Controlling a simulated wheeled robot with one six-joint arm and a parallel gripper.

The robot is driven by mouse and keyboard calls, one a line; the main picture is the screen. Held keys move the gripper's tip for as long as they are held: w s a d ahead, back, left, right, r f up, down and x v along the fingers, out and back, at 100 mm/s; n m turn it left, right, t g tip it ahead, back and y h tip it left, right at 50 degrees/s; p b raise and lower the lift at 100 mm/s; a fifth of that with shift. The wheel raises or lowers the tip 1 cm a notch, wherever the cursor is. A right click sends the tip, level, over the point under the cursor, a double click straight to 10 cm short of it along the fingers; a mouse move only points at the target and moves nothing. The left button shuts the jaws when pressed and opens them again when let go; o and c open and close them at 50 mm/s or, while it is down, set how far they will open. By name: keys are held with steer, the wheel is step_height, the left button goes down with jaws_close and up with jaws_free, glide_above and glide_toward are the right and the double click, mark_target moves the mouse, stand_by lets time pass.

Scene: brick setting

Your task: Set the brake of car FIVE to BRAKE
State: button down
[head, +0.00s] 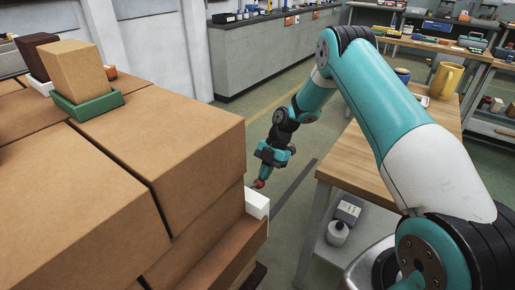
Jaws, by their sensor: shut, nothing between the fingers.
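My gripper (261,180) hangs in the gap between the brick stack and the wooden table, pointing down. Its fingers are shut and hold nothing. A small red thing (259,184) shows at the fingertips; I cannot tell what it is or whether the fingers touch it. A white block (257,203) sticks out from the side of the stack, just below the gripper. No car number, brake lever or BRAKE marking can be read; the lower side of the stack is mostly hidden.
The stack of large brown bricks (172,112) fills the left, with a green tray (88,107) holding a tan brick (75,70) on top. The wooden table (368,150) stands at right with a yellow mug (446,80). A bottle (337,233) sits on its lower shelf. Floor shows between them.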

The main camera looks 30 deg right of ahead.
steer(key=shift+s+f, duration=0.1)
steer(key=shift+f, duration=0.05)
steer(key=d+f+p+v, duration=0.1)
steer(key=v, duration=1.2)
steer(key=shift+w+d, duration=0.25)
steer(key=shift+d, duration=0.2)
steer(key=shift+r, duration=0.2)
